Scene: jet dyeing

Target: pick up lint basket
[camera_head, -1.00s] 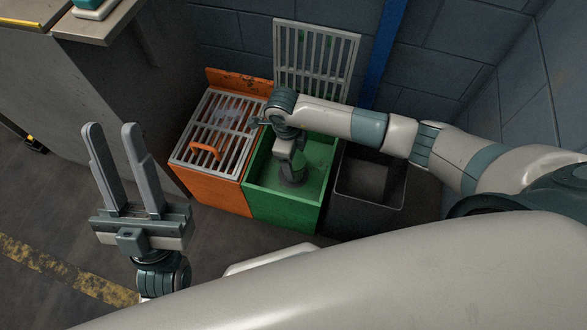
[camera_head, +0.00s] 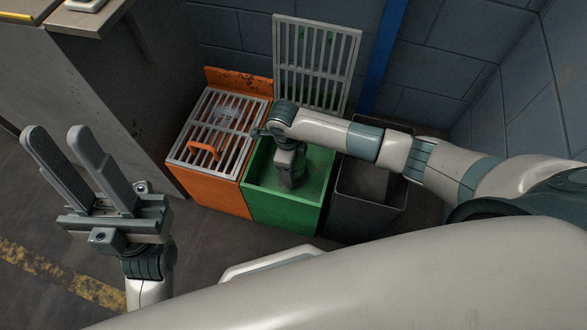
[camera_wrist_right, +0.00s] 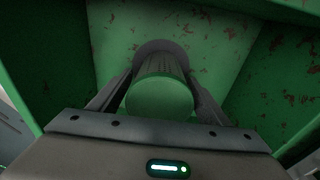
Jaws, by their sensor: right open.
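The lint basket (camera_wrist_right: 160,92) is a cylinder with a perforated dark side and a smooth green-looking end, seen inside the green bin (camera_head: 282,210) in the right wrist view. My right gripper (camera_wrist_right: 161,78) is open, with one finger on each side of the basket. I cannot tell whether the fingers touch it. In the head view my right wrist reaches down into the green bin and hides the basket. My left gripper (camera_head: 54,135) is open and empty at the left, above the floor and away from the bins.
An orange bin (camera_head: 215,195) with a closed grate lid (camera_head: 208,150) stands left of the green bin. A dark open bin (camera_head: 365,215) stands to its right. The green bin's grate lid (camera_head: 318,62) stands raised against the wall. A grey cabinet (camera_head: 75,95) is at the left.

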